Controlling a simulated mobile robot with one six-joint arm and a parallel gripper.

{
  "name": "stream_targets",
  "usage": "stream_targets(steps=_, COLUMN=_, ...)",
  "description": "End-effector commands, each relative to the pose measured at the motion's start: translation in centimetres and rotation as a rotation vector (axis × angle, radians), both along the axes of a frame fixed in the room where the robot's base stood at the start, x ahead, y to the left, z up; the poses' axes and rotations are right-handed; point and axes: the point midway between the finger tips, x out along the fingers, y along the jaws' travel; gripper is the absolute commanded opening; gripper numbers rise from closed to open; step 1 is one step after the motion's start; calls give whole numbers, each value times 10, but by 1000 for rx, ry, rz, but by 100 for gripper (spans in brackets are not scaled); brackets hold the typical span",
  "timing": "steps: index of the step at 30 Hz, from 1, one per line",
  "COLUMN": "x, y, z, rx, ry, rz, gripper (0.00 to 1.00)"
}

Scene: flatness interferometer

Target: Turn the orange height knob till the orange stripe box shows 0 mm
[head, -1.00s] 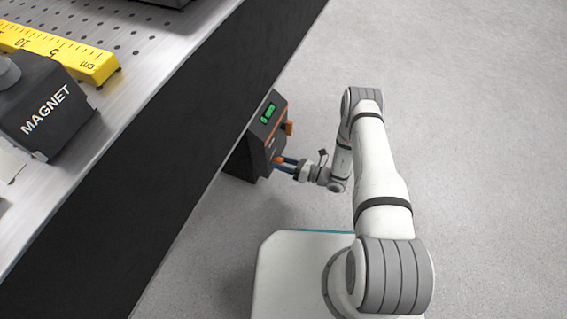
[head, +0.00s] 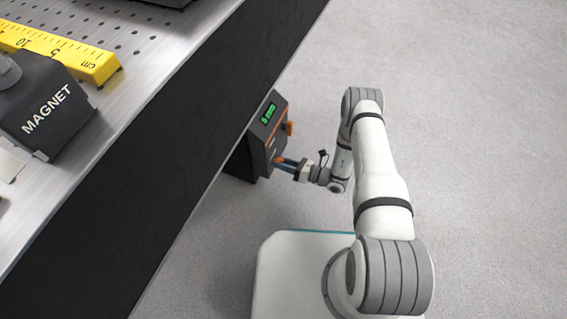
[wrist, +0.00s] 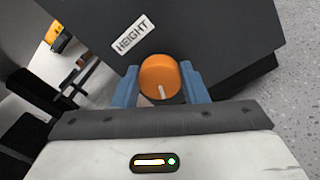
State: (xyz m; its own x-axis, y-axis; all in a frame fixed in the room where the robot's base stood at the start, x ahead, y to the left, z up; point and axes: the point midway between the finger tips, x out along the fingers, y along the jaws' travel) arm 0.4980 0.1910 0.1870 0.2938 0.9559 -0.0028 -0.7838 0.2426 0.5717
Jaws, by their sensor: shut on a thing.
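The orange height knob (wrist: 158,76) sits on a dark box face beside a white HEIGHT label (wrist: 132,35) in the wrist view. A pale mark on the knob points toward the bottom of that picture. My gripper (wrist: 160,85) has its blue fingers on both sides of the knob, shut on it. In the head view, my gripper (head: 283,163) reaches the front of the dark box with the orange stripe (head: 262,145). The box has a green display (head: 269,113); it seems to show a small number and mm, too small to read surely.
A large table with a dark side (head: 130,170) stands left of the box. On it are a yellow ruler (head: 60,52) and a MAGNET block (head: 45,110). An orange part (head: 290,128) juts from the box's upper right. The floor at right is clear.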

Motion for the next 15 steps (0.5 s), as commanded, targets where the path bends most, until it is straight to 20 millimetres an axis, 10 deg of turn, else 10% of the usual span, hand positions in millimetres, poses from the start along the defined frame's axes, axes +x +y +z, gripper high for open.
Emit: stream_targets(steps=15, x=-1, y=1, z=1, rx=-142, ry=-390, rz=0, gripper=17)
